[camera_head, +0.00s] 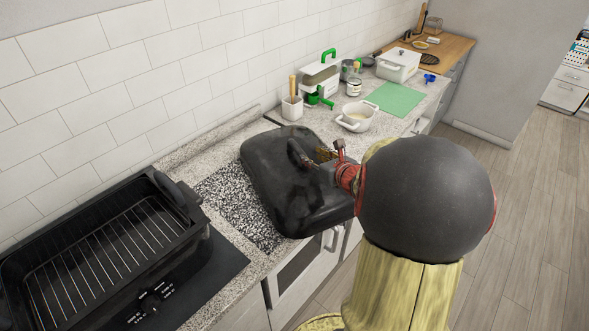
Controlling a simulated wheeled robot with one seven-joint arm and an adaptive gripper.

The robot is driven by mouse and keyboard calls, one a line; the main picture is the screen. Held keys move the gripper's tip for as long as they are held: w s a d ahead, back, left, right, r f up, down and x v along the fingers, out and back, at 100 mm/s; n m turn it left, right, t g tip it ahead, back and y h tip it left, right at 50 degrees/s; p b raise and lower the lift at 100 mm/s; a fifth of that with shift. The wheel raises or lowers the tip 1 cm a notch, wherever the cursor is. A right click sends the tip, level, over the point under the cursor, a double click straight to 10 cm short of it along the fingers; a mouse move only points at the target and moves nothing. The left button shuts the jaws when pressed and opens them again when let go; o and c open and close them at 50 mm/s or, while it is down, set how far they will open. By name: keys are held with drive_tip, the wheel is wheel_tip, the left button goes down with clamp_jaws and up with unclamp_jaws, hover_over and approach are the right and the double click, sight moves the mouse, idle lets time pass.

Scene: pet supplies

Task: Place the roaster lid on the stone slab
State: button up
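The roaster lid (275,178) is a large black domed cover with a dark handle on top. It lies over the right part of the speckled black-and-white stone slab (238,208) and reaches past the counter's front edge. Whether its underside touches the slab is hidden. My gripper (326,158) is at the lid's handle and appears shut on it; the fingertips are small and partly hidden. The open black roaster (103,255) with a wire rack stands at lower left.
A tiled wall (140,85) runs along the back of the counter. My arm covers the right front.

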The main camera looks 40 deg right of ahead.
drive_tip(key=w+a+r+n+y, duration=0.25)
drive_tip(key=a+n, duration=0.35)
drive_tip(key=a, duration=0.4)
drive_tip(key=w+a+r+n+y, duration=0.2)
drive_tip(key=a+r+n+y, duration=0.3)
drive_tip(key=a, duration=0.6)
drive_tip(key=s+a+n+g+y, duration=0.2)
drive_tip(key=s+a+n+g, duration=0.4)
drive_tip(key=a+n, duration=0.8)
drive_tip(key=s+a+r+n+g+h, duration=0.1)
drive_tip(key=s+n+h, duration=0.4)
drive_tip(key=s+n, duration=0.9)
drive_tip(key=shift+s+a+r+n, duration=0.3)
drive_tip(key=shift+a+r, duration=0.15)
drive_tip(key=shift+r, duration=0.2)
